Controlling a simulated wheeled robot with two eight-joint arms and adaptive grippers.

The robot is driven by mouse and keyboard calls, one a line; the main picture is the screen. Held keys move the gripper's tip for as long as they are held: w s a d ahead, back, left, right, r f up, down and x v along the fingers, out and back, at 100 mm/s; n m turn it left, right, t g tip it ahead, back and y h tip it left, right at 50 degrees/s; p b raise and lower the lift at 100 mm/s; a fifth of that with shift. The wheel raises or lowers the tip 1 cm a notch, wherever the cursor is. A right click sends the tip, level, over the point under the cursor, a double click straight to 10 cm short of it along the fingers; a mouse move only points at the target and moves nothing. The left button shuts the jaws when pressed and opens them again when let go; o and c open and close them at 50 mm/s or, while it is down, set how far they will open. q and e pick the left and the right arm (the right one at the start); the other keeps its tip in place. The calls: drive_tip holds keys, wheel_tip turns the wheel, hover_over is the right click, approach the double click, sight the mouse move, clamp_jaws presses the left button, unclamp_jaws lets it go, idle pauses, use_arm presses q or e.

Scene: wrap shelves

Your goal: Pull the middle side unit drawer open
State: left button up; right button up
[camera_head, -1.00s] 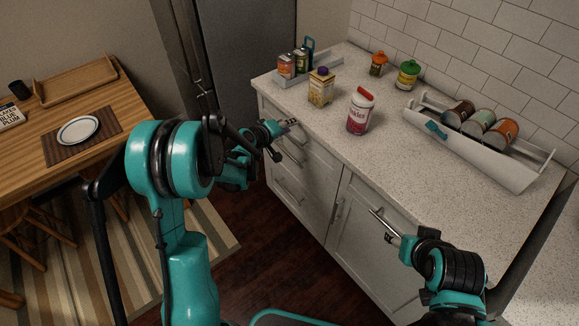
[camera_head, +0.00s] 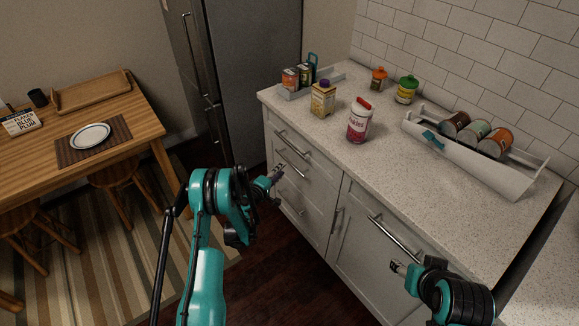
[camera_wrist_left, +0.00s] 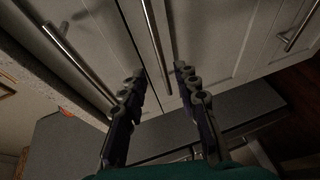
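The side unit has a stack of drawers with metal bar handles. The middle drawer (camera_head: 288,180) looks closed, and its handle (camera_head: 293,164) slants across the front. My left gripper (camera_head: 277,174) is near this front, just below that handle. In the left wrist view my left gripper (camera_wrist_left: 160,75) is open, its two dark fingers apart. One bar handle (camera_wrist_left: 155,42) shows in the gap between them; I cannot tell if they touch it. My right gripper (camera_head: 396,267) is by the door on the right, below its handle; its fingers are too small to read.
The top drawer handle (camera_head: 293,143) is just above, and the lower drawer (camera_head: 292,205) is below. The door handle (camera_head: 396,237) is to the right. The counter (camera_head: 400,160) holds a carton, a canister, jars and a can rack. A fridge (camera_head: 255,80) stands left of the unit.

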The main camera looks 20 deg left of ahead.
sight(289, 162)
use_arm(q)
drive_tip(key=b+x, duration=0.2)
drive_tip(key=x, duration=0.5)
drive_tip(key=shift+w+d+f, duration=0.1)
drive_tip(key=shift+w+d, duration=0.05)
drive_tip(key=shift+w, duration=0.25)
clamp_jaws()
